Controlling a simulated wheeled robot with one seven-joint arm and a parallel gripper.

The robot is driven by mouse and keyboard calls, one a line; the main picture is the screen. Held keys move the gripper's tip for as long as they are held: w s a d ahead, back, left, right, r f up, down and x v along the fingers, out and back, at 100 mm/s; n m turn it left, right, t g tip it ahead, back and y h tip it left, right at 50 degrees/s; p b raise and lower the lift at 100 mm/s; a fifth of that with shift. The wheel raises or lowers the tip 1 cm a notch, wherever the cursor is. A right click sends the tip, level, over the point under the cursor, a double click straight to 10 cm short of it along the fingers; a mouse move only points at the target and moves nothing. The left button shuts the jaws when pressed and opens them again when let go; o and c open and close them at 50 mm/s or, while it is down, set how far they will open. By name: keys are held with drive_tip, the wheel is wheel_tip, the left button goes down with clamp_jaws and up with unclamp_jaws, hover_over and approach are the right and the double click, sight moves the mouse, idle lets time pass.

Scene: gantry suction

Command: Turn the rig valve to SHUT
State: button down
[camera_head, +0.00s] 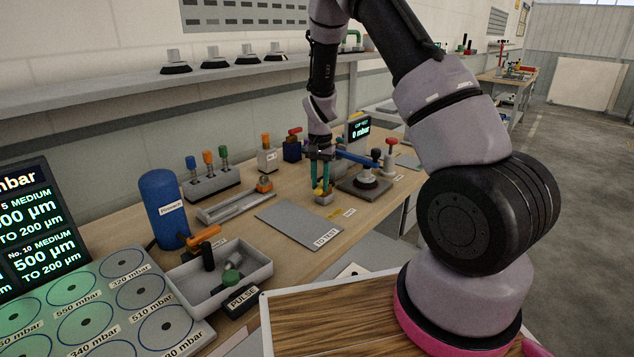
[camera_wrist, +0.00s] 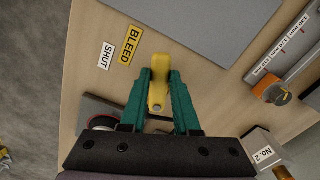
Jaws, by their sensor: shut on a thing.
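My gripper (camera_head: 322,188) points down over the bench, its green fingers shut on the yellow valve handle (camera_wrist: 159,88). In the wrist view the handle lies between the fingertips (camera_wrist: 158,78), its rounded end showing just past them. In the head view only a little of the yellow valve (camera_head: 325,199) shows below the fingers. The yellow BLEED label (camera_wrist: 130,45) is close to the handle's end, and the white SHUT label (camera_wrist: 106,55) is farther to the left. The valve's base is mostly hidden by my gripper.
A grey TO TEST plate (camera_head: 300,224) lies left of the valve. A dark fixture with a round pad (camera_head: 368,183) and a blue arm stands close on the right. A display (camera_head: 359,128) reading 0 mbar stands behind. A grey tray (camera_head: 262,266) and blue cylinder (camera_head: 158,200) are farther left.

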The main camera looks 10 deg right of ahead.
drive_tip(key=n, duration=0.1)
drive_tip(key=d+n, duration=0.1)
drive_tip(key=shift+s+n, duration=0.2)
drive_tip(key=shift+n, duration=0.2)
drive_tip(key=d+n, duration=0.1)
drive_tip(key=n, duration=0.1)
drive_tip(key=d+n, duration=0.1)
drive_tip(key=n, duration=0.1)
drive_tip(key=shift+s, duration=0.1)
drive_tip(key=n, duration=0.2)
drive_tip(key=d+n, duration=0.1)
drive_tip(key=n, duration=0.1)
drive_tip(key=shift+w+d, duration=0.15)
drive_tip(key=shift+w, duration=0.05)
drive_tip(key=shift+w+d+n, duration=0.1)
drive_tip(key=shift+d+n, duration=0.15)
drive_tip(key=shift+n, duration=0.45)
drive_tip(key=shift+w+d+n, duration=0.1)
drive_tip(key=shift+d+n, duration=0.1)
drive_tip(key=shift+n, duration=0.5)
drive_tip(key=c, duration=0.6)
unclamp_jaws()
drive_tip(key=shift+c, duration=0.2)
wheel_tip(320, 180, up, 11)
drive_tip(key=shift+f, duration=0.1)
